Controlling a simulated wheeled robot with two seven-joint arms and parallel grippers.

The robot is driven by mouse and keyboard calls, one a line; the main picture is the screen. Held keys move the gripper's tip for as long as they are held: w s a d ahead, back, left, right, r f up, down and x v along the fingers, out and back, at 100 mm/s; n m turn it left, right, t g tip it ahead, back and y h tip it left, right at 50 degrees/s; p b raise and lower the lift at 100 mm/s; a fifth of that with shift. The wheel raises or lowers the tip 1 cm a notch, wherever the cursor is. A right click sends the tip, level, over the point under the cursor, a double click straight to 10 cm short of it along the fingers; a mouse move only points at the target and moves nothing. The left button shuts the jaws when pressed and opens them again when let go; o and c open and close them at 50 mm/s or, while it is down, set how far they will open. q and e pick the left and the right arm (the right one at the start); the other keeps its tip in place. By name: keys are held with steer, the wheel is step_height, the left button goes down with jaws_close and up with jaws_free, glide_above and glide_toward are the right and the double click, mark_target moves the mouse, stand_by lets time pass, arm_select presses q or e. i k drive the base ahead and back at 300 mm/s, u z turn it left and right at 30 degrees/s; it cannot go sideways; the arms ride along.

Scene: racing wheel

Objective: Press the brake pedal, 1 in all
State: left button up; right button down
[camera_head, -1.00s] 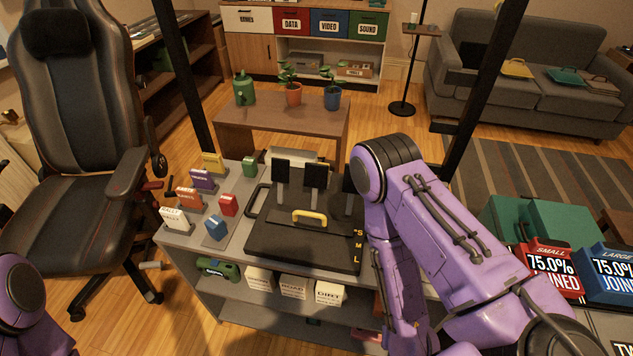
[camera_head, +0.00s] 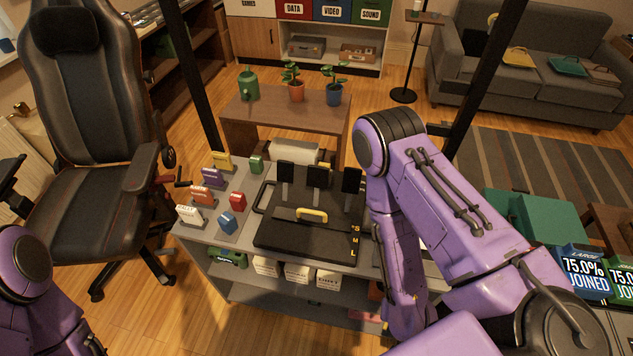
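A black pedal unit stands on the grey shelf top, with its base plate (camera_head: 300,238) in front and a yellow handle (camera_head: 312,214) on it. Three upright dark pedals rise behind the handle: a left pedal (camera_head: 286,173), a middle pedal (camera_head: 318,177) and a right pedal (camera_head: 351,181). No label tells which is the brake. My purple right arm crosses the right half of the view, its elbow just right of the right pedal. Its gripper is out of view.
A black chair (camera_head: 85,205) is at the left. Dark posts flank the shelf. A low table (camera_head: 262,115) with plants stands behind. A blue sign (camera_head: 586,270) is at the right.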

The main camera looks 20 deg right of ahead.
mark_target(318, 176)
steer(key=u, duration=2.45)
steer(key=i, duration=0.55)
steer(key=z, duration=2.65)
